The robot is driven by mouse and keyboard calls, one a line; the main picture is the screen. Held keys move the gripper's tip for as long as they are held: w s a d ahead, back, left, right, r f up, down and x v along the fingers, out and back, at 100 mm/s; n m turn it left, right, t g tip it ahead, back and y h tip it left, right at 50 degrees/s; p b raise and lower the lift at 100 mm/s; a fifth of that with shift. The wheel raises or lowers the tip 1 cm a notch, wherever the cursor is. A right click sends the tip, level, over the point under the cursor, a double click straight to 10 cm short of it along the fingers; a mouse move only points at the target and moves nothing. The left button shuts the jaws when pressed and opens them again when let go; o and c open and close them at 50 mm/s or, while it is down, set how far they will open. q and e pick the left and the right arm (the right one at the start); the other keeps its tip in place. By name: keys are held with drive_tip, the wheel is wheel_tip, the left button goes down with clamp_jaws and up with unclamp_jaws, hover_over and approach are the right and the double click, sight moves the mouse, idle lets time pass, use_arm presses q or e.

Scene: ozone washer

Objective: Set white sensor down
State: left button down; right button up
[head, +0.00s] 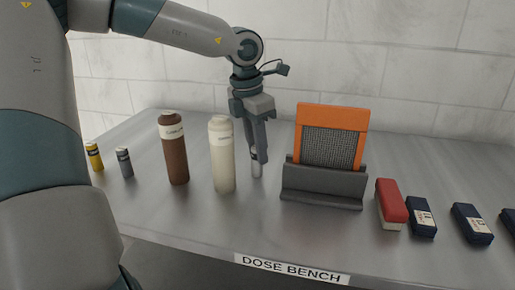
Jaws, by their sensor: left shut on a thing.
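The white sensor (257,169) is a small pale upright cylinder, partly hidden by the fingers. My left gripper (259,158) points down and is shut on it, between the cream bottle and the grey holder. The sensor's lower end is at or very near the top of the steel bench (250,215); I cannot tell whether it touches. My right gripper is not in view.
A cream bottle (222,165) stands close on the left, then a brown bottle (175,155) and two small cylinders, grey (124,162) and yellow (94,157). A grey holder (322,187) with an orange-framed mesh panel (331,120) stands right. Beyond are a red-topped block (391,200) and dark boxes (421,217).

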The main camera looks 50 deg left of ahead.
use_arm(q)
drive_tip(key=c, duration=1.5)
unclamp_jaws()
drive_tip(key=shift+c, duration=0.2)
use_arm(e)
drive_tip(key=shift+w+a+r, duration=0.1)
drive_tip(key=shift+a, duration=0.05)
use_arm(q)
drive_tip(key=shift+r, duration=0.1)
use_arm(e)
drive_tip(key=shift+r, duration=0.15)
use_arm(q)
drive_tip(key=shift+r, duration=0.25)
wheel_tip(320, 180, up, 11)
drive_tip(key=s+p, duration=0.1)
drive_tip(key=shift+s+a+r, duration=0.15)
drive_tip(key=shift+s+a, duration=0.05)
drive_tip(key=shift+s, duration=0.2)
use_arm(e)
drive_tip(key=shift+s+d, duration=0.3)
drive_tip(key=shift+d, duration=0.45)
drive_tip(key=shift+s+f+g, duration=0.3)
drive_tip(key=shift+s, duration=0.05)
